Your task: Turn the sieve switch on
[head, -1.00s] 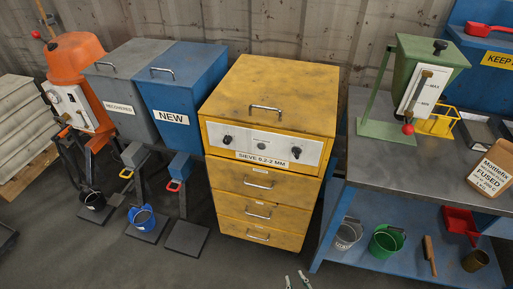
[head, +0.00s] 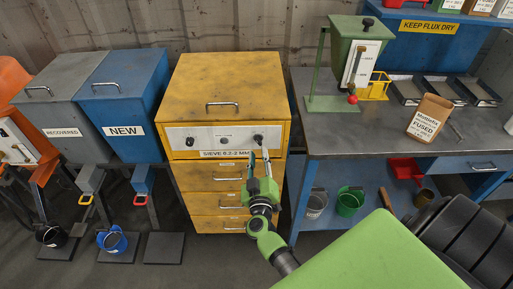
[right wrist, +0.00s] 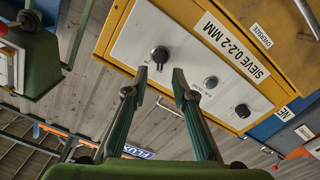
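The yellow sieve cabinet (head: 230,80) labelled SIEVE 0.2-2 MM stands in the middle of the head view. Its pale front panel (head: 206,139) carries a dark knob at the left (head: 189,141), a small round part in the middle (head: 224,141) and a dark knob at the right (head: 258,138). My right gripper (head: 259,157) is open and empty, pointing up just below the right knob. In the right wrist view that knob (right wrist: 160,55) lies just beyond the gap between the spread fingertips (right wrist: 160,77), seemingly untouched. My left gripper is not in view.
Grey RECOVERED (head: 60,105) and blue NEW (head: 120,100) hoppers stand left of the cabinet. A workbench (head: 360,140) stands to the right, with a green hopper on a stand (head: 355,55). Chrome handles stick out from the cabinet's lid and drawers.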

